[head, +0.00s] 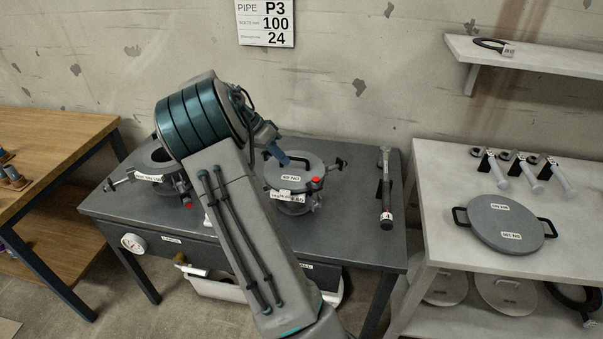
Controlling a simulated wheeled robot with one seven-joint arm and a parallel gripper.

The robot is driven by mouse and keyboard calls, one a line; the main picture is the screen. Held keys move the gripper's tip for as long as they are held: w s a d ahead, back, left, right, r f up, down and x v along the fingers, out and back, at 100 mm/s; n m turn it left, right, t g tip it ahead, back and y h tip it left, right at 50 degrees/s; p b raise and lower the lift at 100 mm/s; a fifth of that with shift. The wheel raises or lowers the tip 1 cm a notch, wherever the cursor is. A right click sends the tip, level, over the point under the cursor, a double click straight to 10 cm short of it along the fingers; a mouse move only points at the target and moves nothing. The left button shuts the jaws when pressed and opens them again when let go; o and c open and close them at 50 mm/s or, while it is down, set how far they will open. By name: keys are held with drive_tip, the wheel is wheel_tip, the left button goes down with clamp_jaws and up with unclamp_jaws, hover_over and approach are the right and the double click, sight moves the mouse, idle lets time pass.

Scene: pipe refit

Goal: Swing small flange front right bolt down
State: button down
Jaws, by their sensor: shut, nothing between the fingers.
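The small flange (296,178) stands on the right half of the dark table, with a round grey lid on it and labels on the lid and front. A red part (316,182) shows at its front right. A bolt (340,163) sticks out at its right side. The front right bolt is too small to make out clearly beside the red part and front labels. My gripper (286,160) is over the back left of the lid, with its blue fingers shut and empty. I cannot tell whether the fingertips touch the lid.
A larger open flange (158,158) stands at the table's left, partly behind my arm. A hammer-like tool (386,190) lies right of the small flange. The white table (440,190) at right holds a round plate (503,222) and several bolts. The dark table's right front (350,235) is clear.

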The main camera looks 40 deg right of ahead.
sight(310, 183)
drive_tip(key=x, duration=0.4)
drive_tip(key=s, duration=0.1)
drive_tip(key=s+d+p, duration=0.1)
drive_tip(key=s, duration=0.1)
drive_tip(key=shift+f, duration=0.2)
drive_tip(key=shift+s+d, duration=0.1)
drive_tip(key=shift+s, duration=0.5)
drive_tip(key=shift+f+b, duration=0.15)
drive_tip(key=shift+b, duration=0.15)
